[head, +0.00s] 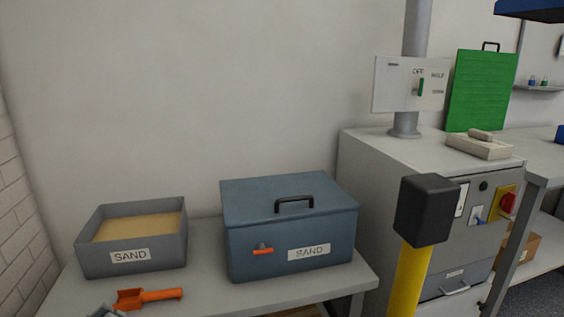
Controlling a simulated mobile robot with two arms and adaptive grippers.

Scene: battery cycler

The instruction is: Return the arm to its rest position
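Neither of my grippers shows in the head view, and I see no arm of mine that I can make out for sure. A small grey piece (103,312) is cut off by the bottom edge at the lower left, and I cannot tell what it is.
A grey bench (200,294) holds an open sand tray (133,270), a closed blue sand box (290,230) and an orange scoop (148,297). A yellow post (408,280) with a black head (427,208) stands before the grey cabinet (370,160). A green panel (480,90) stands behind.

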